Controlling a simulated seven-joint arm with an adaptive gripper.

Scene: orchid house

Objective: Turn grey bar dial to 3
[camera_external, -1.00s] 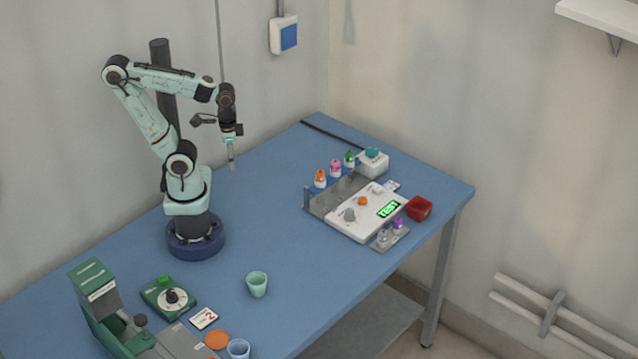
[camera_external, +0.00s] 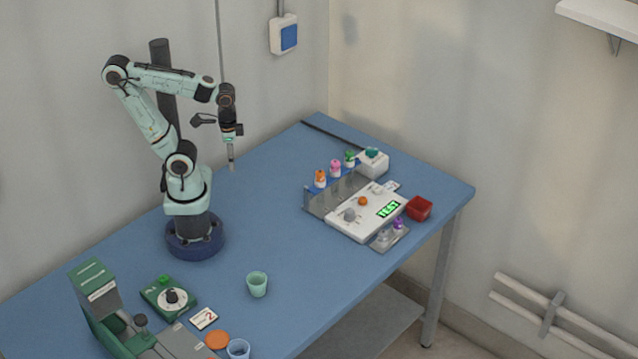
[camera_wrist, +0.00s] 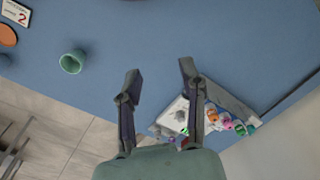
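The grey dial (camera_external: 350,214) sits at the near left of a white panel (camera_external: 341,232) on the blue table. The small picture does not show its bar or setting. An orange knob (camera_external: 363,201) and a pale knob (camera_external: 377,189) are on the same panel, beside a lit green display (camera_external: 388,209) reading TEST. My gripper (camera_external: 231,165) hangs above the table, well to the left of the panel. In the wrist view my gripper (camera_wrist: 160,70) is open with nothing between its fingers. The white panel (camera_wrist: 172,114) is partly hidden behind one finger there.
A grey rack (camera_external: 322,200) with several coloured-top bottles stands behind the panel. A red tray (camera_external: 419,208) and a white box (camera_external: 373,165) stand near it. A green box with a black dial (camera_external: 171,296), a card reading 2 (camera_external: 204,319) and a green cup (camera_external: 257,284) are nearer.

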